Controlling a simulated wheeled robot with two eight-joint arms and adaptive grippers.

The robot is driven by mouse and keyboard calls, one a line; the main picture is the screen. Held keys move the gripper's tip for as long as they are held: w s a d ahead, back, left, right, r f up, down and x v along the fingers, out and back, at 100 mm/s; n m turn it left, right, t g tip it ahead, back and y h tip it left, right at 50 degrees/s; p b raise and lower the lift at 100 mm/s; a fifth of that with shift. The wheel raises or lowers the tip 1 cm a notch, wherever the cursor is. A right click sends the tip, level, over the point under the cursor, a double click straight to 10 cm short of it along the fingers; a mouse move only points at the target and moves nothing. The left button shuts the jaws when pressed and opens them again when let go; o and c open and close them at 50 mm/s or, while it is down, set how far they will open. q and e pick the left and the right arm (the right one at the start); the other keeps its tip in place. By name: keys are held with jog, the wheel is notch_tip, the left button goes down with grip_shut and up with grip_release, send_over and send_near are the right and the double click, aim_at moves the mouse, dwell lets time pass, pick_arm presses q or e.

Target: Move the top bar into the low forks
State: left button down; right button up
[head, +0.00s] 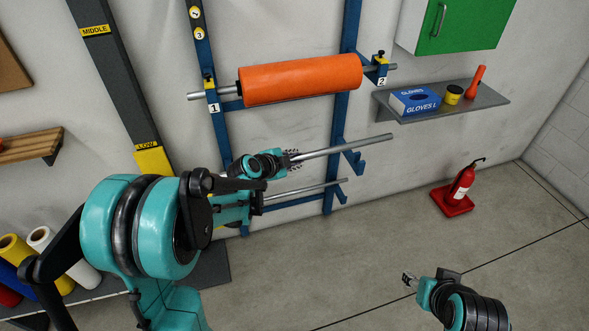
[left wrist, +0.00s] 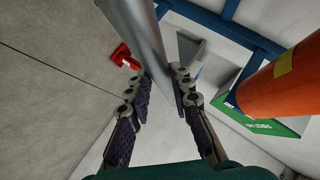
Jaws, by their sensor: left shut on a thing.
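My left gripper (head: 290,157) is shut on a grey metal bar (head: 350,145), which slants up to the right in front of the blue rack. In the left wrist view the bar (left wrist: 142,35) runs between the fingers of my left gripper (left wrist: 160,95). Its right end passes near an empty-looking blue fork (head: 353,160); I cannot tell if they touch. A thinner-looking bar (head: 310,189) lies lower, by the low right fork (head: 341,195). My left arm hides the left forks. My right gripper (head: 408,280) is low at the right, apart from the rack; its opening is unclear.
An orange roll (head: 300,80) on another bar sits in the upper forks, and shows close at the right in the left wrist view (left wrist: 285,85). A shelf (head: 480,105) with a glove box stands right of the rack. A red extinguisher (head: 462,185) stands on clear floor.

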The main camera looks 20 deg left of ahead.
pick_arm(q)
jog(key=w+a+f+b, duration=0.3)
jog(key=w+a+f, duration=0.1)
jog(key=w+f, duration=0.9)
jog(key=shift+w+a+f+b, duration=0.15)
jog(key=shift+w+f+b, duration=0.2)
jog(key=shift+w, duration=0.95)
